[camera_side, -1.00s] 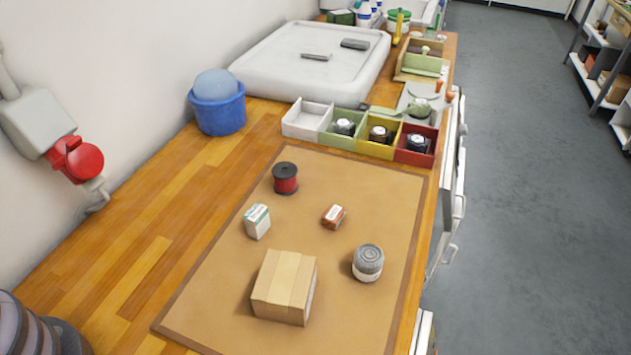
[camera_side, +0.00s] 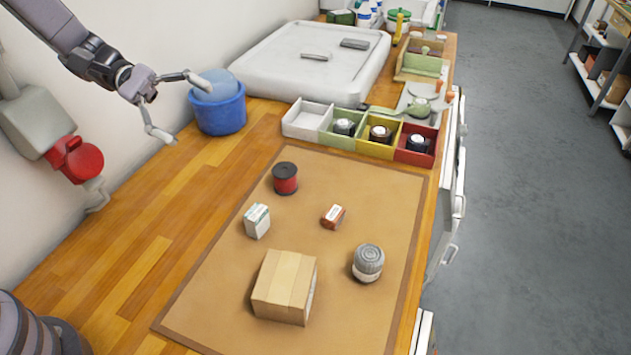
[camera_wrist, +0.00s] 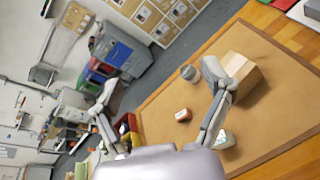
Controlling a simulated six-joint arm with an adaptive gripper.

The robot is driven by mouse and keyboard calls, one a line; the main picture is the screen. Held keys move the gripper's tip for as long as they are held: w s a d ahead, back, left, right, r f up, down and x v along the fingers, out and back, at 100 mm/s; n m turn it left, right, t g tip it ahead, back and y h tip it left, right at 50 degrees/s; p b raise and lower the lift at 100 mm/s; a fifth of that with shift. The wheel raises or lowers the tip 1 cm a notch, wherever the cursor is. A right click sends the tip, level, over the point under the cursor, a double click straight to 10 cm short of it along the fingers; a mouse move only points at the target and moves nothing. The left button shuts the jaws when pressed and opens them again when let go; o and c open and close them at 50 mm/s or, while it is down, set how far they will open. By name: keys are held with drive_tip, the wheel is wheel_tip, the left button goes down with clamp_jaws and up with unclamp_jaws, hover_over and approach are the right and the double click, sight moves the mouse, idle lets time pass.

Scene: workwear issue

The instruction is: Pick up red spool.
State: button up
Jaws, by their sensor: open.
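The red spool (camera_side: 285,178) has black ends and stands upright near the far left corner of the brown mat (camera_side: 215,270) in the side view. I cannot make it out in the wrist view. My gripper (camera_side: 181,108) is open and empty at the upper left of the side view, in front of the blue bucket and to the left of the spool, well apart from it. In the wrist view the two fingers of my gripper (camera_wrist: 160,85) are spread wide, with the mat beyond them.
A white and green box (camera_side: 257,221), a small red and white box (camera_side: 333,216), a grey tin (camera_side: 368,262) and a cardboard box (camera_side: 284,287) stand on the mat. Coloured bins (camera_side: 345,142) lie behind it. A blue bucket (camera_side: 219,112) stands at the left.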

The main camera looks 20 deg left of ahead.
drive_tip(key=w+f+n+t+h, duration=0.3)
drive_tip(key=w+f+n+t, duration=0.5)
drive_tip(key=f, duration=0.4)
drive_tip(key=n+t+y, duration=0.6)
drive_tip(key=n, duration=0.3)
approach(285, 171)
drive_tip(key=s+a, duration=0.1)
drive_tip(key=s+a+f, duration=0.1)
drive_tip(key=shift+s+a, duration=0.15)
drive_tip(key=shift+a, duration=0.1)
drive_tip(key=shift+f+t, duration=0.3)
drive_tip(key=shift+f, duration=0.05)
drive_tip(key=x, duration=1.3)
drive_tip(key=shift+w+d, duration=0.25)
drive_tip(key=shift+c, duration=0.4)
drive_tip(key=shift+r, duration=0.1)
drive_tip(key=c, duration=1)
drive_tip(key=shift+o, duration=0.2)
